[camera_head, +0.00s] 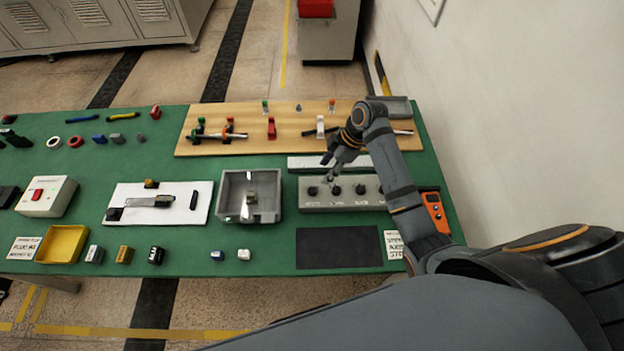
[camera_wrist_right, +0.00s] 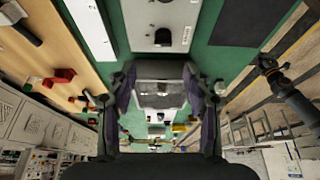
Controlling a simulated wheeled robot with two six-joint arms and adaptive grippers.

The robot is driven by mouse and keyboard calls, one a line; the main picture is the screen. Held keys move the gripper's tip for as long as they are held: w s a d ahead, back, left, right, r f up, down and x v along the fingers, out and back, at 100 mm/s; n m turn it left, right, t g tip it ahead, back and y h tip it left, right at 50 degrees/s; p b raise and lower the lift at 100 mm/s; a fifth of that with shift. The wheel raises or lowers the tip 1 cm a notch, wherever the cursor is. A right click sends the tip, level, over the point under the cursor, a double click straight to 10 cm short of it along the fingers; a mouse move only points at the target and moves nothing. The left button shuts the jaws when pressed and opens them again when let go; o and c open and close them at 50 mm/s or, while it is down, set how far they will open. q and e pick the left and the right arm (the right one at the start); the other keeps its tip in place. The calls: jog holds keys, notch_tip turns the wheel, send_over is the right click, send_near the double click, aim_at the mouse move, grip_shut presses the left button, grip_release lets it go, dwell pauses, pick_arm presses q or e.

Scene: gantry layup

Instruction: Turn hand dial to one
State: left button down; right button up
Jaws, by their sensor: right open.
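A grey control box (camera_head: 345,205) with a row of black dials stands on the green table at the right. The dial labels are too small to read, so I cannot tell which is the hand dial or where it points. My right gripper (camera_head: 331,160) is open and empty, just behind and above the box's left half. In the right wrist view its two fingers (camera_wrist_right: 160,98) stand apart. The box face (camera_wrist_right: 140,18) and one black dial (camera_wrist_right: 163,37) show there beyond the fingers. My left gripper is not in the head view.
A grey open tray (camera_head: 227,207) stands just left of the box. A dark mat (camera_head: 338,262) lies in front of it, and an orange device (camera_head: 435,213) lies to its right. A wooden board (camera_head: 250,145) with tools lies behind.

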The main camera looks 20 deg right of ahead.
aim_at(313, 188)
jog(key=f, duration=0.1)
jog(key=a+f, duration=0.1)
jog(key=a+f+p, duration=0.1)
jog(key=f, duration=0.1)
jog(key=shift+s, duration=0.35)
jog(key=x, duration=0.4)
jog(key=shift+w+f+p, duration=0.3)
jog(key=shift+w, duration=0.15)
jog(key=shift+s+a+f, duration=0.1)
jog(key=shift+a+f, duration=0.1)
jog(key=shift+f, duration=0.15)
jog(key=shift+c, duration=0.4)
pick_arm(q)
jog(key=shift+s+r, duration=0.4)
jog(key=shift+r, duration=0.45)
pick_arm(e)
grip_shut()
